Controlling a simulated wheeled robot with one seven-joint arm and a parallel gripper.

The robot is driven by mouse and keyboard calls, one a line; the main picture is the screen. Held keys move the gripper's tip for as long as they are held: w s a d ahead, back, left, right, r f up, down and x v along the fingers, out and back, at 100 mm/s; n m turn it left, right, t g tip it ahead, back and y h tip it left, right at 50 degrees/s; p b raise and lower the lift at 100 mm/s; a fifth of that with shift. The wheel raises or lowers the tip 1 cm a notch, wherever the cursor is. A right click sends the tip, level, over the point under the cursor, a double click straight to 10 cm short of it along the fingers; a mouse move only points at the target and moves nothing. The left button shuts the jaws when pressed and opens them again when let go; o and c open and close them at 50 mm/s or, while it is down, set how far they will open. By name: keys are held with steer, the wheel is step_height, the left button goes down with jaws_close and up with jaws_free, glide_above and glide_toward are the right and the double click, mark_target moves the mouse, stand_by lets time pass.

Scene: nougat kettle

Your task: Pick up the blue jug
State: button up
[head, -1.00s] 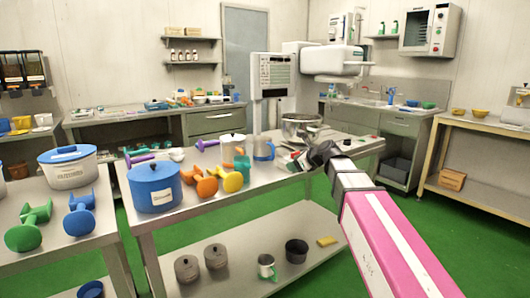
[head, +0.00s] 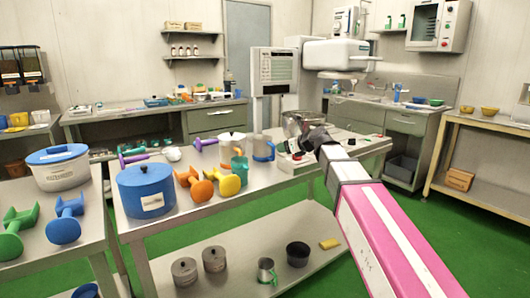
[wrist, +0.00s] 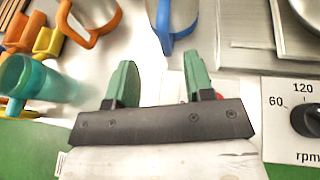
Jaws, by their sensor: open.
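The blue jug, a metal jug with a blue handle (head: 263,148), stands upright on the middle steel table. In the wrist view its blue handle (wrist: 172,38) is just beyond the fingertips, near the top edge; most of its body is cut off. My gripper (wrist: 160,75) has green fingers spread apart with nothing between them. It is low over the table, on the near side of the jug and apart from it. In the head view my gripper (head: 300,150) is to the right of the jug, and its fingers are hard to make out.
Left of the jug are an orange-handled jug (wrist: 95,14), a teal cup (wrist: 38,80) and orange and yellow dumbbells. A white device with an rpm dial (wrist: 292,115) is close on the right. A metal pot (head: 298,124) stands behind. A large blue pot (head: 147,190) is at the table's left.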

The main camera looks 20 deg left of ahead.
mark_target(273, 147)
steer(key=x, duration=0.7)
steer(key=shift+w+a+f, duration=0.15)
steer(key=shift+w+a, duration=0.05)
steer(key=shift+w, duration=0.2)
jaws_close()
